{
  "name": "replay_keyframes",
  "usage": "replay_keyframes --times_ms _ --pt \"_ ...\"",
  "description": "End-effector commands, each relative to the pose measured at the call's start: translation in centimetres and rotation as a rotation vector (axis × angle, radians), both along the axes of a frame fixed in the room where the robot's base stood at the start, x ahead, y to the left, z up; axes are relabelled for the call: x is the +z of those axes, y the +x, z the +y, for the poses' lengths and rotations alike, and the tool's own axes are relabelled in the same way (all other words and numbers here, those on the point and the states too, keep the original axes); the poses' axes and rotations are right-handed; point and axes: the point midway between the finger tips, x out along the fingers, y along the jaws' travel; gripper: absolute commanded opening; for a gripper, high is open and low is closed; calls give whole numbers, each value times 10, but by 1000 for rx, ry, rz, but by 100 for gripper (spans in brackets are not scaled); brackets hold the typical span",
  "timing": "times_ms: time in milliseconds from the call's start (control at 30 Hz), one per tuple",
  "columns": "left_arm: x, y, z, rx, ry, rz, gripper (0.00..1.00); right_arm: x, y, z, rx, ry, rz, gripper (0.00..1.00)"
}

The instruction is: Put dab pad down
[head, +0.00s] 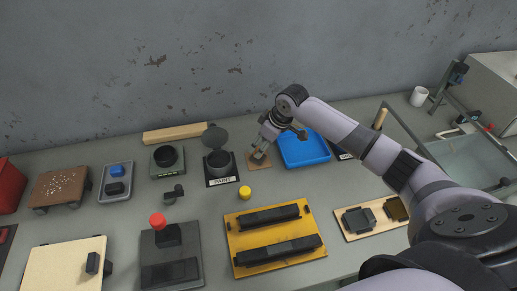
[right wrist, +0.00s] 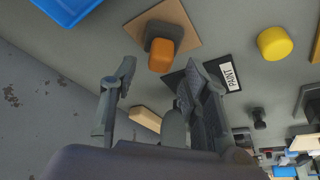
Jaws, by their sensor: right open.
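The dab pad (right wrist: 161,54), an orange-topped piece with a dark grey block, rests on a square brown mat (right wrist: 181,14) in the right wrist view. The mat also shows in the head view (head: 251,166) at the back of the bench, beside the blue tray, with the pad mostly hidden by my gripper. My right gripper (head: 262,148) is just above the mat. In the right wrist view its two fingers (right wrist: 157,82) are spread apart with nothing held between them, and the pad shows just beyond their tips. My left gripper is not in view.
A blue tray (head: 304,149) lies right of the mat. A paint pot (head: 218,163) on a labelled black plate and a yellow cylinder (head: 245,192) are close on the left and front. A yellow board (head: 236,240) with black bars lies nearer. The wall stands behind.

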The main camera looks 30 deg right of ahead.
Motion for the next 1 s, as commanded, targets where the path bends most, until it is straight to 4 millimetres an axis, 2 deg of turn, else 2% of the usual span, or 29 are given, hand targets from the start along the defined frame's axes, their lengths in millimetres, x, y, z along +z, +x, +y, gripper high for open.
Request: replay_keyframes --times_ms 200,400,600,1000 --pt "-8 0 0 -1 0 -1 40 44 -15 -10 1 -2 -4 43" --pt "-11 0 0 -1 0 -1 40 70 -25 -15 -1 -1 -2 43" --pt "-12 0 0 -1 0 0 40 78 -28 -16 0 0 0 43" --pt "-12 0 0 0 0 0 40 78 -28 -16 0 0 0 43"
